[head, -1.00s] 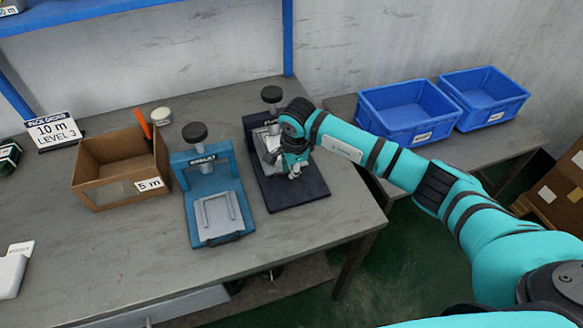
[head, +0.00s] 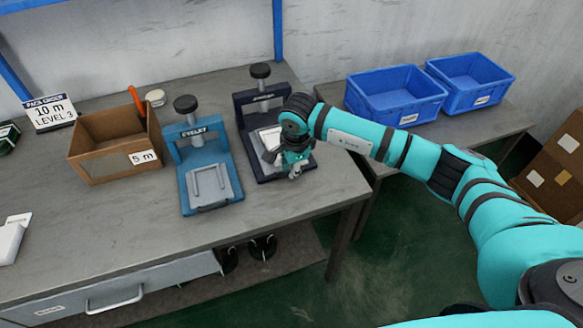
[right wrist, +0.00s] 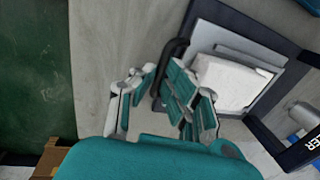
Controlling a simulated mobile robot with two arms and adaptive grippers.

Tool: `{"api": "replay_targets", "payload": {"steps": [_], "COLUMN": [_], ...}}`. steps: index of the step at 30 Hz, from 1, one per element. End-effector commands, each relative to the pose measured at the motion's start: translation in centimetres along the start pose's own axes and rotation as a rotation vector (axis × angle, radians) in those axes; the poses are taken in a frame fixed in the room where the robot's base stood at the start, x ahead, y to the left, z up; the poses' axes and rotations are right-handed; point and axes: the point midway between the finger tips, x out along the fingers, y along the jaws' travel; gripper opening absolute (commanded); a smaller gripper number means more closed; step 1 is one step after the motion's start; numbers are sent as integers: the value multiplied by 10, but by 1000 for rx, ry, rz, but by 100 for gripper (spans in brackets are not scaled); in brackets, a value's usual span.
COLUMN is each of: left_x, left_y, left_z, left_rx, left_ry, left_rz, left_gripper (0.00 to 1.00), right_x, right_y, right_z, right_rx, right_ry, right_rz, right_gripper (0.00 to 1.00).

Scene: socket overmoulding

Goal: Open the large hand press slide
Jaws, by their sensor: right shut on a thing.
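The large hand press (head: 243,125) is the dark one with a black knob, standing right of a blue hand press (head: 182,155). My right gripper (head: 294,170) is at its front edge, hiding part of the base. In the right wrist view my right gripper (right wrist: 163,100) is shut on the black bar handle (right wrist: 174,50) of the slide (right wrist: 262,56). A pale block (right wrist: 230,84) lies on the grey slide plate, over the dark press base (right wrist: 205,10). The left gripper is not in view.
An open cardboard box (head: 95,165) labelled 5 m and a sign (head: 50,113) stand at the left. Two blue bins (head: 395,110) stand on a side table at the right. The grey table (head: 120,235) is clear in front of the presses.

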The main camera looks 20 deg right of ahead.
Motion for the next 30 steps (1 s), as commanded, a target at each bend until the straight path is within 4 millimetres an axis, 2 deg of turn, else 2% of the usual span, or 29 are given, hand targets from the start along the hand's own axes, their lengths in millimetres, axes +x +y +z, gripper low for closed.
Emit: {"api": "replay_targets", "payload": {"steps": [2,3,8,15,19,23,30], "left_x": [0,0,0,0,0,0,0], "left_y": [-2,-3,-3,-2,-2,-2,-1], "left_z": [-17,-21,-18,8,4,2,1], "left_rx": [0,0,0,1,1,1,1], "left_ry": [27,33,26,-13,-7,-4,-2], "left_rz": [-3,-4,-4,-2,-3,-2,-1], "left_gripper": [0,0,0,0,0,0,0], "right_x": [0,0,0,0,-8,-30,-81], "right_y": [0,0,0,0,-1,-2,-1], "right_z": [0,0,0,0,0,0,0], "right_rx": [0,0,0,0,0,-2,-1], "right_ry": [-1,-2,-1,-1,-1,-2,-2], "right_rz": [0,0,1,1,-1,-4,-4], "right_gripper": [0,12,32,32,32,32,32]}}
